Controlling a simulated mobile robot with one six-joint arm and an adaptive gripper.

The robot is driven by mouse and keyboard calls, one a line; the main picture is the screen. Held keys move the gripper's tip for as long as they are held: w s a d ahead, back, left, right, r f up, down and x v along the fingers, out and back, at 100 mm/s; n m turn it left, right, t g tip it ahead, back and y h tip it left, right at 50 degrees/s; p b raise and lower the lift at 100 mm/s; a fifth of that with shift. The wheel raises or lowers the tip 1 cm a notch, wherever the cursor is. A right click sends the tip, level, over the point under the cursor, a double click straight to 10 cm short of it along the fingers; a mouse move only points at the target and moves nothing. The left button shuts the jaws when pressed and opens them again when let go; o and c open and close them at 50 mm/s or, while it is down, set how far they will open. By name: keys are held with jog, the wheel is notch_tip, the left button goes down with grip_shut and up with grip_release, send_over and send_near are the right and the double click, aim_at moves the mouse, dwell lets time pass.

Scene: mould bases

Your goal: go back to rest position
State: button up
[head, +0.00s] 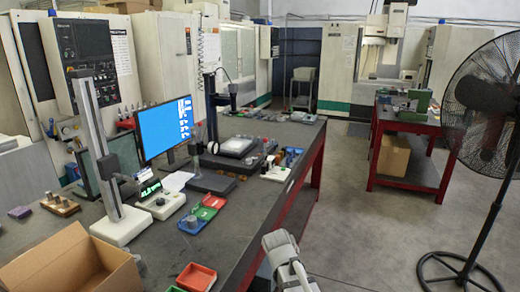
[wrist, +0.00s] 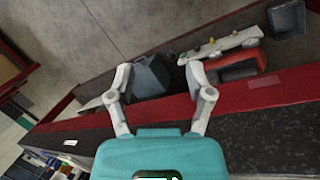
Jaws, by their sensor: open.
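My gripper (wrist: 157,78) shows in the wrist view with its two pale grey fingers spread wide on either side of a teal body. It is open and nothing is held between the fingers. It is beside a workbench's red edge (wrist: 265,97). In the head view, a light grey part of my arm shows at the bottom centre, beside the bench's right side. The fingertips cannot be made out there.
The dark workbench (head: 262,150) carries a monitor (head: 165,125), green and red trays (head: 196,277), and a cardboard box (head: 75,265). A black fan (head: 484,95) stands right; a red table (head: 408,178) stands behind. Grey floor (head: 365,235) between is clear.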

jog(key=s+d+f+m+g+y+b, duration=0.1)
jog(key=s+d+f+m+y+b, duration=0.1)
jog(key=s+d+m, duration=0.5)
jog(key=shift+f+m+y, duration=0.3)
jog(key=shift+f+y, duration=0.3)
dwell(0.5)
